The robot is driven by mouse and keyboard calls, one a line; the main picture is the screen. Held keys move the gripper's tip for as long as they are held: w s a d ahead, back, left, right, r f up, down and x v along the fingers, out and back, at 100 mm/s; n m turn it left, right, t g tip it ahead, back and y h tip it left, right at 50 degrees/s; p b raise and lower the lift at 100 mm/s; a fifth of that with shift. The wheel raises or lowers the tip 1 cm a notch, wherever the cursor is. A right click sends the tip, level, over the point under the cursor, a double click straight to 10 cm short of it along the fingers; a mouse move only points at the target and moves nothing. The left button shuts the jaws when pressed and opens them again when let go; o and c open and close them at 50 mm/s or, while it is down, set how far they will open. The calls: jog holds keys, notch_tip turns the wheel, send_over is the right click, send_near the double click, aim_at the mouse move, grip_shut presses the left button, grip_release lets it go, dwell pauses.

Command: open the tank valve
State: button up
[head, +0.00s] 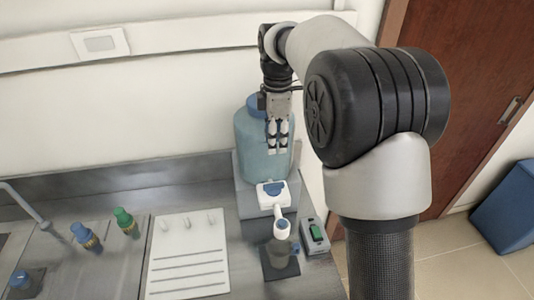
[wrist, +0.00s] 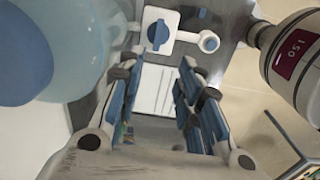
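The translucent blue tank (head: 247,140) stands on a grey base against the wall; it also fills the upper left of the wrist view (wrist: 75,25). Its valve is a white block with a blue handle (head: 273,188) low on the tank's front; the handle also shows near the top of the wrist view (wrist: 158,35). A white spout with a round blue-topped end (head: 282,225) runs forward from the valve. My gripper (head: 278,150) points down in front of the tank, above the valve and apart from it. In the wrist view its fingers (wrist: 160,80) are open and empty.
A clear vessel (head: 280,250) stands under the spout on a dark plate (head: 281,272). A small device with a green switch (head: 315,233) is beside it. A white drying board (head: 188,250) and blue and green taps (head: 124,218) are left. A blue bin (head: 508,208) stands right.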

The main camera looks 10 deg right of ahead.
aim_at(274, 184)
jog(key=shift+n, duration=0.3)
jog(key=f, duration=0.6)
jog(key=f+b, duration=0.1)
jog(key=f, duration=0.5)
jog(key=f+b, duration=0.1)
jog(key=f, duration=0.4)
jog(key=shift+w+f, duration=0.3)
jog(key=shift+f, duration=0.1)
jog(key=shift+c, duration=0.4)
grip_shut()
